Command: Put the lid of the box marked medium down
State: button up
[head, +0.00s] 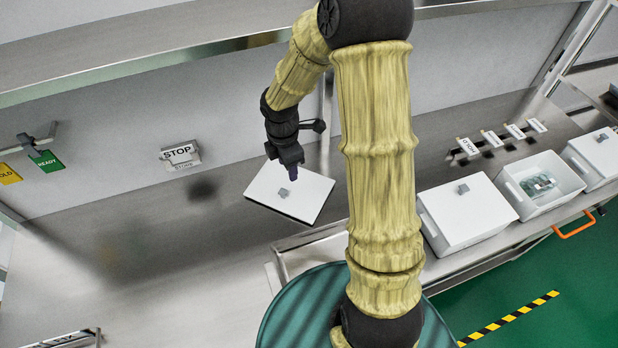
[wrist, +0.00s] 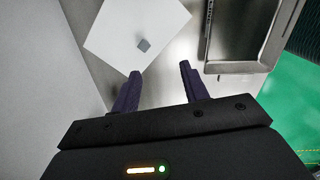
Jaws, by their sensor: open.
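A white square lid (head: 301,201) with a small grey knob (head: 284,193) seems to lie flat on the steel bench, left of my arm. The same lid (wrist: 125,28) and its knob (wrist: 143,45) show in the wrist view, ahead of the fingers. My gripper (head: 289,172) is above the lid's far side; in the wrist view its fingers (wrist: 159,72) are spread with nothing between them. An open white box (head: 509,190) with small items inside stands in the right-hand row. No readable size marking shows on the lid or boxes.
Lidded white boxes stand on both sides of the open one (head: 452,238) (head: 603,165). A STOP sign (head: 180,155) and READY tag (head: 46,161) are along the back wall. A metal tray (wrist: 240,60) is right of the lid.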

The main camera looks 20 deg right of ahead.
jog(key=s+d+r+m+t, duration=0.1)
jog(key=s+r+m, duration=0.3)
jog(key=m, duration=0.6)
jog(key=s+d+r+m+t, duration=0.1)
jog(key=s+r+m, duration=0.3)
jog(key=s+m, duration=0.5)
jog(key=shift+s+r+m, duration=0.2)
jog(key=shift+r+m, duration=0.2)
jog(key=shift+s+b+x, duration=0.25)
jog(key=shift+b+x, duration=0.85)
jog(key=shift+b, duration=0.05)
jog(key=shift+a, duration=0.1)
